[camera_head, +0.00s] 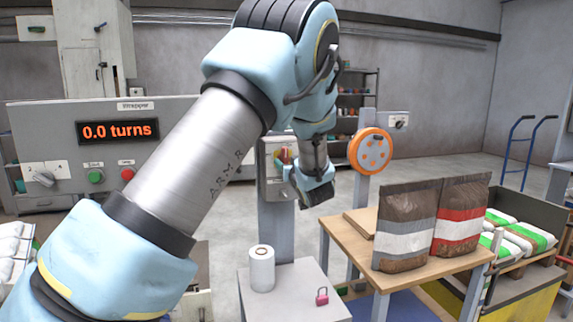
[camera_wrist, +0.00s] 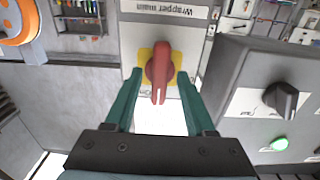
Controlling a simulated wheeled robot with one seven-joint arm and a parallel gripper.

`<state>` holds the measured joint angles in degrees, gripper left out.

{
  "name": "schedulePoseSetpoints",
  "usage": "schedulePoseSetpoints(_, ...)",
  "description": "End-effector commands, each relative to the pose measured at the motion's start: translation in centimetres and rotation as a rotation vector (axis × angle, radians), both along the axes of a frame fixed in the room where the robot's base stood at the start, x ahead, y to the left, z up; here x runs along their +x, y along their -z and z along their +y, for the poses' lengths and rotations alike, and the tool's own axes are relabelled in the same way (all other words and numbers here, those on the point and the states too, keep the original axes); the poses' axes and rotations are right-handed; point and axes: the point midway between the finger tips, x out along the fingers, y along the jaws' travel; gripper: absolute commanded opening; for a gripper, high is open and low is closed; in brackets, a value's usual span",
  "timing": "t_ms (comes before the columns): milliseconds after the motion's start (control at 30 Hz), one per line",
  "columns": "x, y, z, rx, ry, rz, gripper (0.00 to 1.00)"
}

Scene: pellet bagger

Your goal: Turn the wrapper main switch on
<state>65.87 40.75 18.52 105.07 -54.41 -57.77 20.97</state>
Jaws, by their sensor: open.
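The wrapper main switch is a red rotary handle (camera_wrist: 159,72) on a yellow plate, under an upside-down "Wrapper main" label (camera_wrist: 165,10) in the wrist view. In the head view a bit of its red and yellow (camera_head: 284,156) shows on a grey box on a post, partly hidden by my arm. My gripper (camera_wrist: 158,78) is open, with one green finger on each side of the red handle. Whether the fingers touch it I cannot tell. In the head view my gripper (camera_head: 300,192) is in front of the box, its fingers mostly hidden.
The wrapper panel (camera_head: 50,130) at left reads "0.0 turns"; its black knob (camera_wrist: 283,98) and green button (camera_wrist: 278,143) sit beside my gripper. An orange disc (camera_head: 370,151) stands right of the switch. Below are a small table (camera_head: 315,285) with a white roll and pink padlock, and bags (camera_head: 408,225).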

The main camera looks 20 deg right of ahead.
Motion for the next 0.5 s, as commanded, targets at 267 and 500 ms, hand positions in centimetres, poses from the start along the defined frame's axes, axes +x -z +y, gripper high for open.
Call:
schedulePoseSetpoints(267, -5.0, 0.3, 0.5, 0.000, 0.004, 0.002, 0.55)
schedulePoseSetpoints(500, -9.0, 0.3, 1.0, 0.001, 0.003, 0.003, 0.55)
